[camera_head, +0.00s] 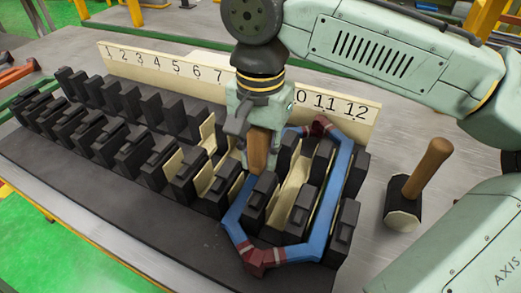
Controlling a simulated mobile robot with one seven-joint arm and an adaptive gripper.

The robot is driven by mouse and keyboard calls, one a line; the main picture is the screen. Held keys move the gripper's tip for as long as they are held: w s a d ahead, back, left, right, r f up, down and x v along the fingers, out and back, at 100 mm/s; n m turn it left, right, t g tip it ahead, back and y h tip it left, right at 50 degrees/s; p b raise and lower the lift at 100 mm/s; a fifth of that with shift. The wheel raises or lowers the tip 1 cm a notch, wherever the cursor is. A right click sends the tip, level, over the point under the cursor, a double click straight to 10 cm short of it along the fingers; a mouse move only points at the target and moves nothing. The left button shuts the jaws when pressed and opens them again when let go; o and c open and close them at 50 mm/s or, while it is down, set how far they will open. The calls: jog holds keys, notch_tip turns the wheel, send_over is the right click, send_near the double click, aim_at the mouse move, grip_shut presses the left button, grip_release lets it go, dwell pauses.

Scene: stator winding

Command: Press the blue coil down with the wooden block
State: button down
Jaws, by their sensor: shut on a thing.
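The blue coil (334,190) is a long blue loop with dark red wrapped ends, lying around black stator teeth at the right end of the row, below the numbers 10 to 12. My gripper (258,135) points down inside the left part of the loop. It is shut on the wooden block (258,152), a brown piece whose lower end reaches down between the teeth near the coil's left side. The coil's left long side is partly hidden by my gripper and the teeth, so I cannot tell whether the block touches it.
The black stator teeth (113,147) stand in two rows, with cream liners in some slots. A numbered cream board (150,62) stands behind, partly covered by my arm. A mallet (418,183) with a wooden handle stands on the grey table at right.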

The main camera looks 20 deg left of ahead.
aim_at(261, 132)
jog(key=shift+s+f+p, duration=0.1)
jog(key=shift+f+p, duration=0.25)
jog(key=shift+f, duration=0.5)
dwell(1.6)
notch_tip(261, 132, up, 7)
jog(key=p, duration=0.6)
jog(key=shift+f, duration=0.2)
jog(key=shift+r, duration=2.55)
